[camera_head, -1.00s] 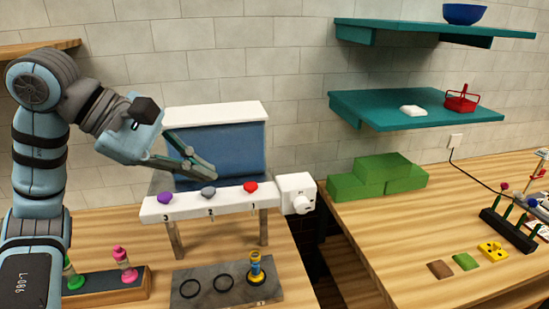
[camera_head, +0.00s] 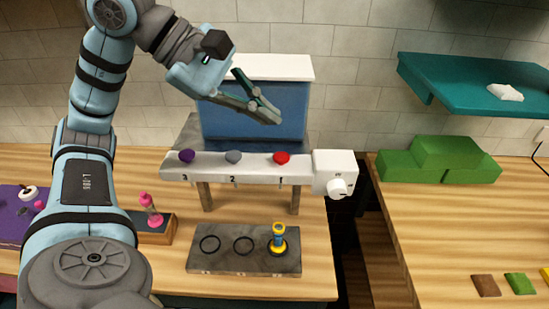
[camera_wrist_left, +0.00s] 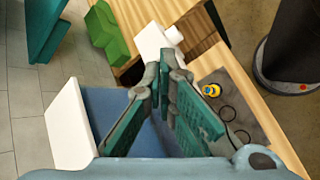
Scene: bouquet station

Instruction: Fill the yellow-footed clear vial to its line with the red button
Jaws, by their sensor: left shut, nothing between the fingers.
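The vial (camera_head: 279,238) stands upright in the right-hand ring of a grey slab, below the number 1 end of the dispenser. It shows yellow at its top and foot with blue between; its line and fill level are too small to tell. It also shows in the left wrist view (camera_wrist_left: 212,91). The red button (camera_head: 281,158) sits at the right end of the white dispenser bar (camera_head: 258,167). My left gripper (camera_head: 272,113) is shut and empty, above and behind the red button and apart from it. In the wrist view its fingers (camera_wrist_left: 165,68) hide the buttons.
Purple (camera_head: 186,156) and grey (camera_head: 233,157) buttons share the bar. A white box with a knob (camera_head: 337,188) adjoins its right end. Green blocks (camera_head: 440,160) stand on the right table beyond a gap. A wooden rack with a pink vial (camera_head: 151,211) is left of the slab.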

